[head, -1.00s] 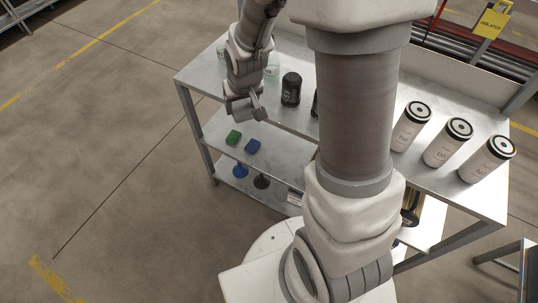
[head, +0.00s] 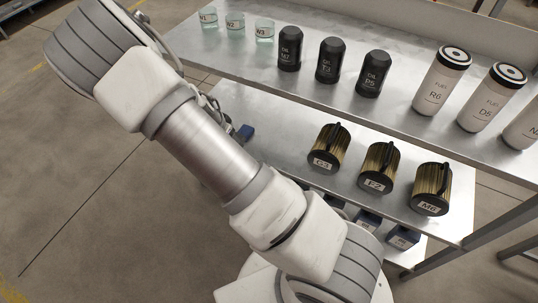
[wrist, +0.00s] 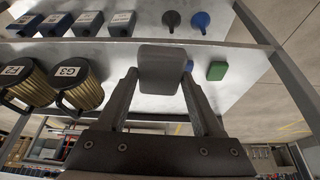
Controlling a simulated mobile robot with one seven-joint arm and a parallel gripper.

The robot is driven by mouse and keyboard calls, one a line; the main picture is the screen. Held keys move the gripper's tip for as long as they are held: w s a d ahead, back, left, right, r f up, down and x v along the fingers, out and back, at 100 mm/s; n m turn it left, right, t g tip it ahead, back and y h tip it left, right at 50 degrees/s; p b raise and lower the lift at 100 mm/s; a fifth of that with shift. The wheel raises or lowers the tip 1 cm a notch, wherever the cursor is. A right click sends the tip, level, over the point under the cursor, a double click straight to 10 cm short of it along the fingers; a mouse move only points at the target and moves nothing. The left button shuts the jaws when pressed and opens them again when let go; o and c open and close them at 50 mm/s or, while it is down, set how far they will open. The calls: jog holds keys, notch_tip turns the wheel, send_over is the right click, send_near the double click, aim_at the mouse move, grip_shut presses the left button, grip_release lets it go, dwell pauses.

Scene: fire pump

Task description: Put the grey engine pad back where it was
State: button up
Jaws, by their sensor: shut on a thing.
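In the wrist view, my gripper (wrist: 159,80) is shut on the grey engine pad (wrist: 160,66), a small block with rounded edges held between both fingertips. Beyond it, on a pale metal shelf, lie a green pad (wrist: 216,71) and a blue pad (wrist: 188,66), the blue one partly hidden by the grey pad and a finger. I cannot tell whether the grey pad touches the shelf. In the head view, a blue pad (head: 245,132) shows beside my arm, which hides my gripper and the grey pad.
Brass-coloured filter canisters (head: 329,148) stand on the middle shelf. Black bottles (head: 330,61), glass jars (head: 236,22) and white fuel canisters (head: 441,80) stand on the top.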

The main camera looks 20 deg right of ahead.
jog(key=w+a+f+m+g+b, duration=0.1)
jog(key=w+f+m+b, duration=0.25)
jog(key=f+b, duration=0.75)
jog(key=b, duration=0.2)
send_near(270, 143)
jog(key=shift+w+d+f+h, duration=0.15)
jog(key=shift+d+f, duration=0.15)
jog(key=shift+f, duration=0.2)
jog(key=shift+w+d+f+h, duration=0.15)
jog(key=shift+d+f, duration=0.1)
jog(key=shift+f, duration=0.25)
jog(key=shift+w+d, duration=0.15)
jog(key=shift+d, duration=0.35)
notch_tip(270, 143, down, 3)
jog(key=shift+a+f+b, duration=0.2)
jog(key=shift+b, duration=0.55)
jog(key=shift+f, duration=0.2)
jog(key=o, duration=1.2)
